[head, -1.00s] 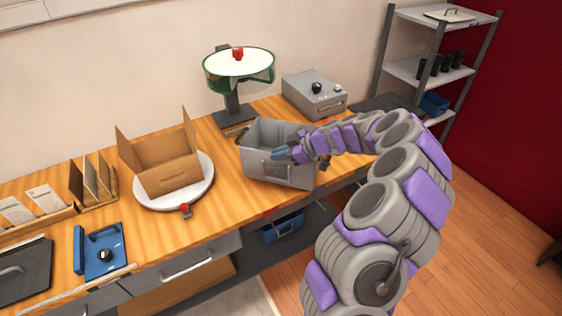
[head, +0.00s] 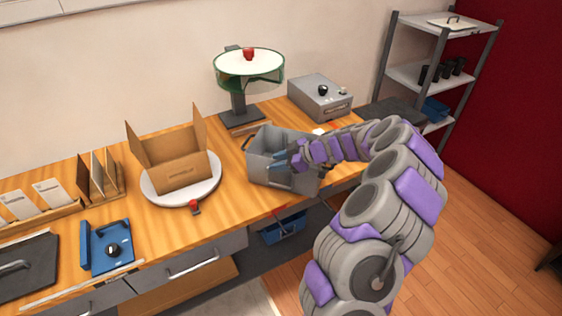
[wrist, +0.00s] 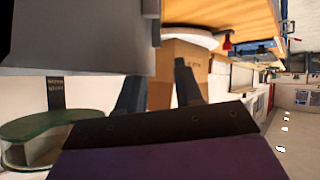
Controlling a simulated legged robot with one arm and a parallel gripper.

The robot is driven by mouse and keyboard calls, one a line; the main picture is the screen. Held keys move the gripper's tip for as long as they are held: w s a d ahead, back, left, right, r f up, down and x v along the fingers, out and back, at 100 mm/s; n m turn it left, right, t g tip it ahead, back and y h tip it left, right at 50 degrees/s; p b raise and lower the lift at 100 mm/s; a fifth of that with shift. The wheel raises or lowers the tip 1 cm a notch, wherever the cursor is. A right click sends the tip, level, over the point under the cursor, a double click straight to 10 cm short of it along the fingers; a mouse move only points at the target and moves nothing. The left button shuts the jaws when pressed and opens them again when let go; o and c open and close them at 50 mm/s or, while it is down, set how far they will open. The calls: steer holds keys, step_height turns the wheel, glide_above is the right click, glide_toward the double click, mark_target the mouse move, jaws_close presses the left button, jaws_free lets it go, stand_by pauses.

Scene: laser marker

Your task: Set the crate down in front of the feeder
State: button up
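The grey crate (head: 258,165) sits on the wooden bench near its front edge, on the near side of the feeder. The feeder (head: 249,66) has a white round top, a green rim and a dark stand. My gripper (head: 279,162) reaches in from the right at the crate, which partly hides behind my arm. In the wrist view my two fingers (wrist: 158,80) stand apart, with the carton visible through the gap. The crate wall (wrist: 80,35) is close by at upper left, and one fingertip meets its outline; I cannot tell whether they touch. The feeder also shows there (wrist: 45,130).
An open cardboard box (head: 177,173) stands on a white turntable (head: 205,193) to the left. A grey control box (head: 320,98) is behind right. A dark plate (head: 392,113) lies further right. A blue bin (head: 282,230) is under the bench. Clear wood lies between turntable and crate.

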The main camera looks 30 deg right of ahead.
steer(key=w+d+f+p+v, duration=0.1)
steer(key=d+p+v, duration=0.1)
steer(key=v, duration=1.1)
steer(key=s+a+r+g, duration=0.2)
steer(key=s+a+r, duration=0.1)
steer(key=a, duration=0.6)
steer(key=s+a+r+m+g, duration=0.1)
steer(key=s+a+r+g, duration=0.2)
steer(key=a, duration=0.5)
steer(key=s+a+r+g, duration=0.1)
steer(key=s+a+r, duration=0.25)
steer(key=a, duration=0.55)
steer(key=s+a+f+m+g+h, duration=0.1)
steer(key=s+a+m+g+h, duration=0.1)
steer(key=s, duration=0.5)
steer(key=s+a+f+m+g+h, duration=0.1)
steer(key=s+a+m+h, duration=0.1)
steer(key=s, duration=0.6)
steer(key=s+d+f+m+h, duration=0.1)
steer(key=s+d+m, duration=0.1)
steer(key=s, duration=0.4)
steer(key=s+d+f+m+g+h, duration=0.1)
steer(key=s+d+m+h, duration=0.1)
steer(key=s+m, duration=0.2)
steer(key=s, duration=0.2)
steer(key=shift+s+f+h, duration=0.25)
steer(key=shift+h, duration=0.05)
